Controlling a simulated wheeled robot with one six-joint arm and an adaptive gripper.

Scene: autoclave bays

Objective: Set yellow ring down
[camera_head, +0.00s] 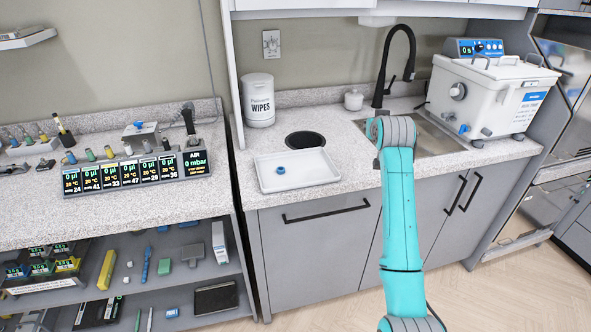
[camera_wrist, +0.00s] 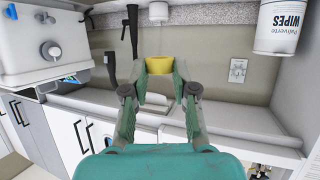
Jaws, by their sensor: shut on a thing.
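My gripper (camera_wrist: 159,75) is shut on a yellow ring (camera_wrist: 159,65), which sits between the fingertips in the wrist view. The ring is held up in the air, with the wall behind it. In the head view my arm reaches over the counter by the sink. The gripper and yellow ring are hidden there behind my arm.
A white tray (camera_head: 264,182) on the counter holds a small blue ring (camera_head: 281,170). Behind it are a round dark opening (camera_head: 305,141) and a wipes tub (camera_head: 258,100). A black tap (camera_head: 381,75) and a white water bath (camera_head: 490,95) stand right.

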